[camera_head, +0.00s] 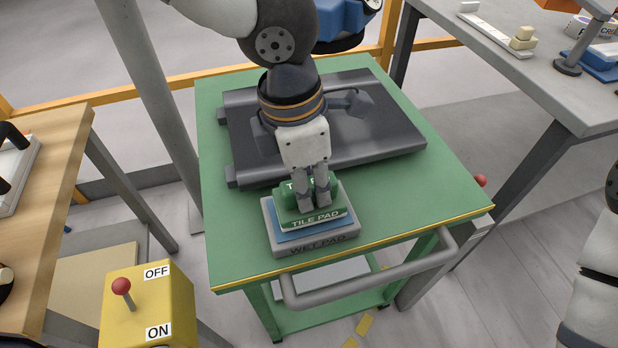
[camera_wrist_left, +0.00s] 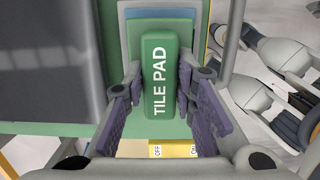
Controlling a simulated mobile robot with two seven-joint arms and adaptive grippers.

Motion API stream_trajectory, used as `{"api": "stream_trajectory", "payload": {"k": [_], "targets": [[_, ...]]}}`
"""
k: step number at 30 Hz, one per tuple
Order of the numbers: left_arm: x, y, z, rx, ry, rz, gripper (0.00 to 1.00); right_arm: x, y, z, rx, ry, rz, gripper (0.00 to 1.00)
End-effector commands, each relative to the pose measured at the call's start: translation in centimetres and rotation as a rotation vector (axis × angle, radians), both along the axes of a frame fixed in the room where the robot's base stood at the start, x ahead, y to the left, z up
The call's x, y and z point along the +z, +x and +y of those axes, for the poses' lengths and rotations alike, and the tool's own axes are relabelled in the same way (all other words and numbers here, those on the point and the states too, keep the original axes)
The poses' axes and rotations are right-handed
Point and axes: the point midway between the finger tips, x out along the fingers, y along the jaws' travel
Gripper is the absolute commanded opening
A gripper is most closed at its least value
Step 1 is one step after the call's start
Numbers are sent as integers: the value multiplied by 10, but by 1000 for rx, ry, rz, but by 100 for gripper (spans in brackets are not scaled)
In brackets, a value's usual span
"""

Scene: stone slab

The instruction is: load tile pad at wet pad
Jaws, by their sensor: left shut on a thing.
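The tile pad (camera_head: 312,219), a green block labelled TILE PAD with a raised green grip, is over the blue surface of the wet pad. The wet pad (camera_head: 290,246) is a grey tray labelled WET PAD near the front edge of the green cart. I cannot tell whether the tile pad touches the blue surface. My left gripper (camera_head: 316,197) points down and is shut on the tile pad's grip. In the left wrist view, the grip (camera_wrist_left: 160,75) sits between the fingers of my left gripper (camera_wrist_left: 160,95). My right gripper is out of view.
A dark grey slab (camera_head: 390,140) lies behind the pads on the green cart (camera_head: 455,200), which has a front handle (camera_head: 375,280). A yellow switch box (camera_head: 170,300) with a red-tipped lever stands front left. A wooden table is left, a grey table (camera_head: 540,90) right.

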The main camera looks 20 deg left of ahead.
Motion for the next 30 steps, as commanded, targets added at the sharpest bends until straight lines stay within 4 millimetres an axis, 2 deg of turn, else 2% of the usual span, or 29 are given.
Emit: {"api": "stream_trajectory", "payload": {"k": [30], "targets": [[-10,0,0,0,1,1,2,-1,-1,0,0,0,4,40]]}}
